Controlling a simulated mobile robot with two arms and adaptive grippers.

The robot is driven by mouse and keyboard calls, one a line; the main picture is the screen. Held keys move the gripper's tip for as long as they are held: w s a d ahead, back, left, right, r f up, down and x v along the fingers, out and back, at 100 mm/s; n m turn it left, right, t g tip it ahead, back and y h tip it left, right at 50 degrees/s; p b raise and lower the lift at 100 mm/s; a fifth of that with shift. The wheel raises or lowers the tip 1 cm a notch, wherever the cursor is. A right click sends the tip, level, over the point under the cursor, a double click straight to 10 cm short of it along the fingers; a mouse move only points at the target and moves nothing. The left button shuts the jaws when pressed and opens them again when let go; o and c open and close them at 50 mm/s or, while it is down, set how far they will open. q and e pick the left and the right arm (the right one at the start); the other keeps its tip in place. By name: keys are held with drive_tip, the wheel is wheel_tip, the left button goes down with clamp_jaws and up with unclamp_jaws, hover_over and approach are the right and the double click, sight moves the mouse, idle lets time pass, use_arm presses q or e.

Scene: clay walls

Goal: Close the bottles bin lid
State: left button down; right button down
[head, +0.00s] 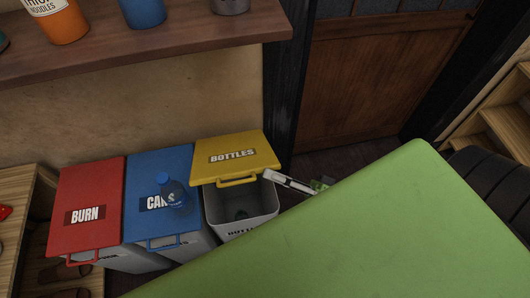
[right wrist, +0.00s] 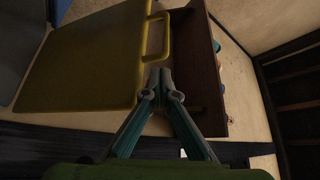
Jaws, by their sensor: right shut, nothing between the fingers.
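The bottles bin (head: 240,228) is grey-white, and its yellow lid (head: 238,147) is raised, tilted back towards the wall. The bin's mouth is open and its dark inside shows. The lid's handle (head: 238,182) is on its front edge. My right gripper (head: 270,176) is shut and empty, close to the lid's front right corner. In the right wrist view the yellow lid (right wrist: 85,60) fills the left, and the shut fingertips (right wrist: 160,76) are near the handle (right wrist: 156,37); I cannot tell whether they touch it. My left gripper is not in view.
The red burn bin lid (head: 88,190) and blue cans bin lid (head: 160,177) are shut to the left. A blue bottle (head: 173,192) is over the cans lid. A brown wooden shelf (head: 190,50) with containers hangs above. A wooden door (head: 370,90) stands behind right.

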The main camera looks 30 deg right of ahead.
drive_tip(key=v, duration=1)
drive_tip(key=w+a+f+g+h+p, duration=0.2)
drive_tip(key=w+a+f+h+p, duration=0.15)
drive_tip(key=w+h, duration=0.25)
drive_tip(key=w+a+f+g+h+p, duration=0.2)
drive_tip(key=w+h+p, duration=0.3)
drive_tip(key=w+h, duration=0.1)
drive_tip(key=s+a+r+n+g+h+p, duration=0.1)
drive_tip(key=s+a+r+n+g+p, duration=0.3)
drive_tip(key=s+a+r+g+p, duration=0.3)
drive_tip(key=w+a+r+g+y, duration=0.15)
drive_tip(key=w+a+r, duration=0.35)
drive_tip(key=a+r, duration=0.5)
wheel_tip(320, 180, up, 6)
drive_tip(key=m+g+h+p, duration=0.2)
drive_tip(key=m+g+h, duration=0.1)
drive_tip(key=m+h, duration=0.1)
hover_over(237, 170)
drive_tip(key=s, duration=0.3)
drive_tip(key=f, duration=0.6)
drive_tip(key=f+p, duration=0.1)
drive_tip(key=f, duration=0.3)
drive_tip(key=shift+a+f, duration=0.1)
drive_tip(key=shift+a, duration=0.3)
